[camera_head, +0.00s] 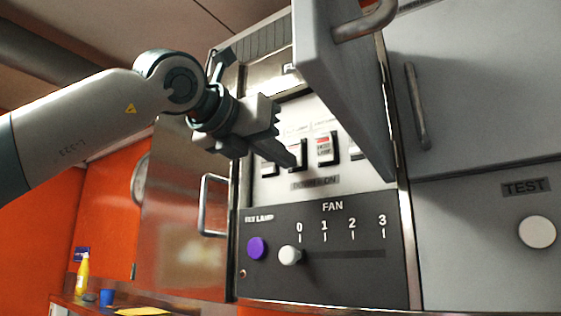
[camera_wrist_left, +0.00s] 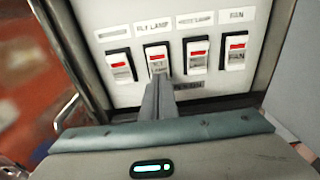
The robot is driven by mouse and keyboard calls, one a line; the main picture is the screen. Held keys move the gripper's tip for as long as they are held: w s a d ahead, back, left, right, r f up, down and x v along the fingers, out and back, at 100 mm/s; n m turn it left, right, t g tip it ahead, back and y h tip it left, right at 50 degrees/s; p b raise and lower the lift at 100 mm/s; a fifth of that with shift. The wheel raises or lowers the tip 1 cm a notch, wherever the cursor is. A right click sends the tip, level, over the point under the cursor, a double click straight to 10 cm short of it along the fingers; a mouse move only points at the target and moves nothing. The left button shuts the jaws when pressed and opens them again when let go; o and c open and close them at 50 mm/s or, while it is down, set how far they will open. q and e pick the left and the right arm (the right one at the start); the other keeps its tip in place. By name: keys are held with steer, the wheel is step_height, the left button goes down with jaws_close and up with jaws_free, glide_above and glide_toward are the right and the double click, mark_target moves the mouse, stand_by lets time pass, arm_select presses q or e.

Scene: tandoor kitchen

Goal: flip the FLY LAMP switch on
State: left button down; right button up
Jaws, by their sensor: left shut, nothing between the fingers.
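The FLY LAMP switch (camera_wrist_left: 156,58) is a white rocker with a red mark near its top, in a black frame, second from the left in a row in the left wrist view. In the head view this switch (camera_head: 298,149) is partly covered by my left gripper (camera_head: 289,161). My left gripper is shut and empty. Its fingertips (camera_wrist_left: 160,84) are at the lower part of the FLY LAMP switch in the left wrist view, hiding its bottom. I cannot tell whether they touch. My right gripper is in neither view.
Other rockers flank it: one on the left (camera_wrist_left: 119,67), two on the right, including FAN (camera_wrist_left: 236,51). A grey open door (camera_head: 342,80) juts out to the right of the switches. Below are a purple button (camera_head: 257,247) and a FAN slider knob (camera_head: 290,255).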

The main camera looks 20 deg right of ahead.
arm_select(q)
steer(key=shift+d+f+b, duration=0.1)
steer(key=shift+f+b, duration=0.35)
steer(key=shift+b, duration=0.05)
steer(key=shift+w+r, duration=0.15)
steer(key=shift+r, duration=0.2)
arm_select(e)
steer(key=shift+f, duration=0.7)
